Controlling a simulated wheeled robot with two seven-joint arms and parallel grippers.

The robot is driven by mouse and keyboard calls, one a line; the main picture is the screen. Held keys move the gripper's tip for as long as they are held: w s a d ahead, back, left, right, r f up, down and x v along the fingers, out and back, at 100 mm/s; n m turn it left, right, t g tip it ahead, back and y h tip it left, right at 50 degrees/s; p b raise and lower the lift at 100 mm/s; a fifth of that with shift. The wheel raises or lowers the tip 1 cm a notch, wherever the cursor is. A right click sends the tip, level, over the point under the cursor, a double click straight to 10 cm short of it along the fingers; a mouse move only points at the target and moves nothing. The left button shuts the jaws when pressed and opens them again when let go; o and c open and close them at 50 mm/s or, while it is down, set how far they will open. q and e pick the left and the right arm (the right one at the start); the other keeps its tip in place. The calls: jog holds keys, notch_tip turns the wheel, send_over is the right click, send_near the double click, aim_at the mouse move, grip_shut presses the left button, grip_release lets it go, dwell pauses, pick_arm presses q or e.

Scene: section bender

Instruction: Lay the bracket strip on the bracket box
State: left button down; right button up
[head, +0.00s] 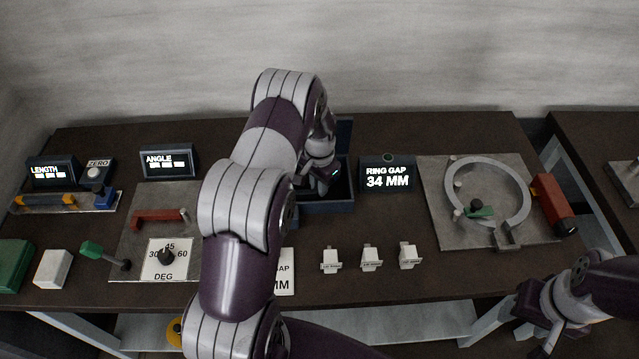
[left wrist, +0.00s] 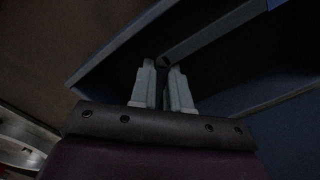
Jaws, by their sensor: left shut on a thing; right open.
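The bracket box (head: 326,207) is a dark blue open box at the back middle of the bench. Its dark walls fill much of the left wrist view (left wrist: 125,43). My left gripper (head: 321,184) reaches down over the box opening. In the left wrist view its two grey fingers (left wrist: 163,70) are shut on the end of a grey strip with a hole, which looks like the bracket strip (left wrist: 205,35). The strip slants up to the right, over or inside the box; contact with it is unclear. My arm hides the strip in the head view. My right gripper (head: 543,338) is open, low at the right.
A RING GAP 34 MM display (head: 388,175) stands close right of the box. Right of it is a plate with a grey ring (head: 522,190). Several small white blocks (head: 370,258) stand in front. An angle dial (head: 168,262) and a red bar (head: 158,215) lie left.

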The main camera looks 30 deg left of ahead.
pick_arm(q)
jog(key=shift+f, duration=0.45)
dwell(0.3)
jog(key=c, duration=1)
grip_release()
notch_tip(320, 180, up, 13)
jog(key=b, duration=0.2)
jog(key=shift+f+b, duration=0.1)
jog(key=shift+b, duration=0.2)
